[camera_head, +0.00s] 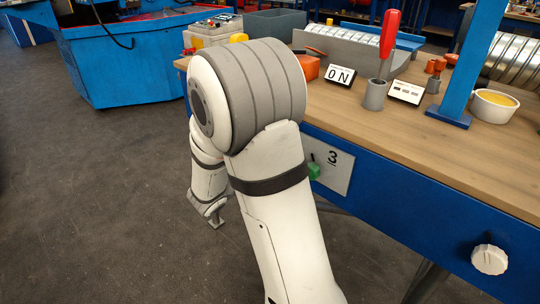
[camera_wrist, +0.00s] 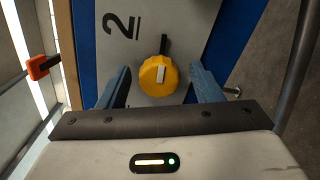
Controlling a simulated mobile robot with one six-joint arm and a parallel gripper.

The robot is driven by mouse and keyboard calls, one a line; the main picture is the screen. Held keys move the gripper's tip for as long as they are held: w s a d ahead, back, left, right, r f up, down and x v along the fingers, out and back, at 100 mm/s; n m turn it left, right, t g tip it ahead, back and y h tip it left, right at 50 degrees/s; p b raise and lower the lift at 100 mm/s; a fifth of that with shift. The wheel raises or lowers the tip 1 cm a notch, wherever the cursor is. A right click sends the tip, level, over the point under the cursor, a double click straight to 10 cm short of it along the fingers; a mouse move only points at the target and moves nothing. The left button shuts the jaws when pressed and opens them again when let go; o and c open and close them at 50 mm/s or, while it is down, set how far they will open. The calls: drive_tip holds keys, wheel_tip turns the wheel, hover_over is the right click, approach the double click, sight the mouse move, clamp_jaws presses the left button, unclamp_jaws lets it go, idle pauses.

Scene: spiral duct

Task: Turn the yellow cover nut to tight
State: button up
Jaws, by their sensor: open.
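My gripper (camera_wrist: 159,80) is open, with one blue finger on each side of the nut and a gap between each finger and the nut. I cannot tell how far the fingertips are from the plate. In the head view the nut is hidden, and my arm reaches down past the bench's left end.
An orange-red block (camera_wrist: 40,67) on a frame is at the left of the wrist view, and a grey pole (camera_wrist: 297,70) is at the right. Open floor lies left.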

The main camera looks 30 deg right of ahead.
drive_tip(key=p+v, duration=0.1)
drive_tip(key=v, duration=0.6)
drive_tip(key=shift+s+a, duration=0.15)
drive_tip(key=shift+a, duration=0.2)
